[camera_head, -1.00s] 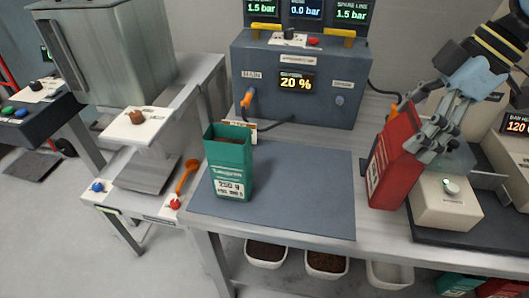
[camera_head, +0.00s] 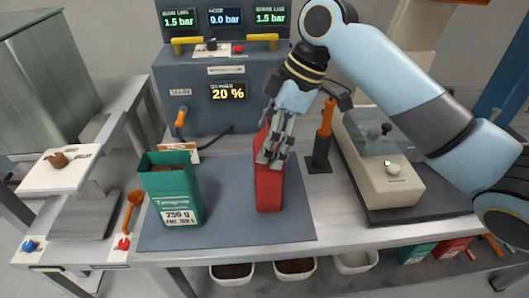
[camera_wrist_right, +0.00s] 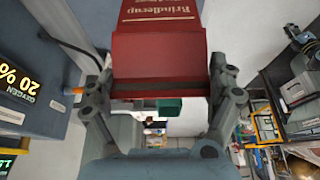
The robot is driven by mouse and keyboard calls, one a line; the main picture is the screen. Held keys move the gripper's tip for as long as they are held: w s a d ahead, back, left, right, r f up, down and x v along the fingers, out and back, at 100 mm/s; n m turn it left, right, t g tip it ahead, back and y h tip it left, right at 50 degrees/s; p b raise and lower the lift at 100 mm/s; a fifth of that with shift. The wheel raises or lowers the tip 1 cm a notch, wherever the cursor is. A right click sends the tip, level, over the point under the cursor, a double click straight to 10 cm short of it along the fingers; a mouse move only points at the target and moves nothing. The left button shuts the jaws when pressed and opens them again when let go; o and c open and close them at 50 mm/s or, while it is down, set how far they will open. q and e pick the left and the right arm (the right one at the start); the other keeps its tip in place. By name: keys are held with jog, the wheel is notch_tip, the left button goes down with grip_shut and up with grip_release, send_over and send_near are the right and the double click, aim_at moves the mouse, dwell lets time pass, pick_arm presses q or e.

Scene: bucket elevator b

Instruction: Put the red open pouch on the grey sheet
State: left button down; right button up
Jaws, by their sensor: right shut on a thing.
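The red pouch (camera_head: 269,188) is upright over the right part of the grey sheet (camera_head: 225,215). I cannot tell whether its base touches the sheet. My right gripper (camera_head: 270,152) is shut on its upper part from above, and the fingers hide the pouch's top. In the right wrist view the pouch (camera_wrist_right: 160,55) sits between the two fingers, with white lettering on its face. My left gripper is not in view.
A green open pouch (camera_head: 172,190) stands on the sheet's left part. Behind is a grey machine (camera_head: 215,120) with gauges. An orange-handled tool in a black holder (camera_head: 319,155) and a sealer-like device (camera_head: 385,170) stand to the right. White bins (camera_head: 295,268) sit below.

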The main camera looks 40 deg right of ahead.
jog(key=shift+w+a+f, duration=0.15)
jog(key=shift+w+a, duration=0.05)
jog(key=shift+a, duration=0.05)
jog(key=shift+f, duration=0.35)
notch_tip(320, 180, down, 3)
jog(key=shift+f+p, duration=0.2)
jog(key=shift+p, duration=0.1)
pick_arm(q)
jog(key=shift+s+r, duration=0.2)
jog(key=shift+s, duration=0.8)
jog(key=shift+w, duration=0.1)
pick_arm(e)
jog(key=shift+f, duration=0.1)
jog(key=o, duration=0.6)
jog(key=shift+s, duration=0.1)
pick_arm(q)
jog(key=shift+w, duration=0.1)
